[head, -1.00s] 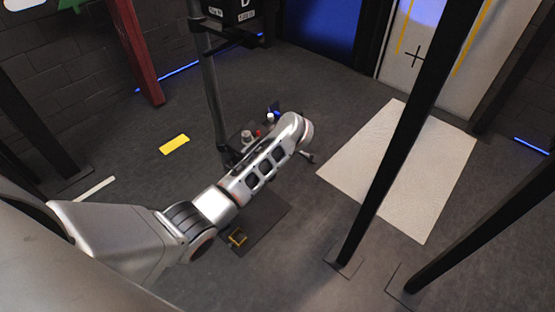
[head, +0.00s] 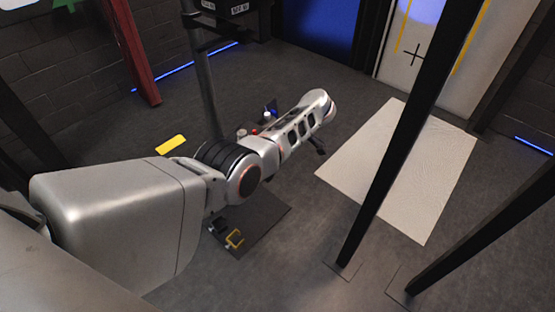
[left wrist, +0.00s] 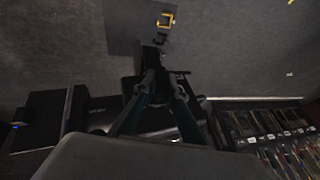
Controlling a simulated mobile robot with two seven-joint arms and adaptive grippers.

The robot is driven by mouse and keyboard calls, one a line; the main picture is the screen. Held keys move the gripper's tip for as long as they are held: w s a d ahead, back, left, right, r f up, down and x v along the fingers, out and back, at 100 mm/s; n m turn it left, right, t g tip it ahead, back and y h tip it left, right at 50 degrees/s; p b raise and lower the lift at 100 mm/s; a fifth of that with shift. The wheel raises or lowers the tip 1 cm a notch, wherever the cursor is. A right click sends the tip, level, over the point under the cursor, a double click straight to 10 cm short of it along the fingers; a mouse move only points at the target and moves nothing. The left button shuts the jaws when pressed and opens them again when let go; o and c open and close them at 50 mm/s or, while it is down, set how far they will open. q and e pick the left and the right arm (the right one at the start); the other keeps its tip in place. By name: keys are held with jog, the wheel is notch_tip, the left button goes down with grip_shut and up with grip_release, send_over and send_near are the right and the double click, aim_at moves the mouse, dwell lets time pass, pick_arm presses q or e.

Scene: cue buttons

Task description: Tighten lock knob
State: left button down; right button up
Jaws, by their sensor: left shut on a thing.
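My left arm reaches across the head view from the left. Its hand hangs past the button panel, with a small dark gripper tip (head: 319,146) showing under the wrist. In the left wrist view the two long fingers (left wrist: 154,72) come together and are shut on a small dark thing, too dim to identify. I cannot tell whether it is the lock knob. Behind the arm in the head view stand a grey knob-like piece (head: 241,132), a red button (head: 254,132) and a white-topped piece (head: 267,114). My right gripper is not in view.
A dark floor plate (head: 265,218) carries a yellow bracket (head: 234,239), which also shows in the left wrist view (left wrist: 166,20). A grey pole (head: 206,90) stands behind the arm. A black slanted post (head: 400,150) crosses a pale mat (head: 350,165) at right.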

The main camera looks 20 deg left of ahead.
pick_arm(q)
jog(key=shift+f, duration=0.1)
dwell(0.4)
jog(key=c, duration=2.2)
grip_release()
jog(key=shift+o, duration=0.2)
jog(key=v, duration=1.2)
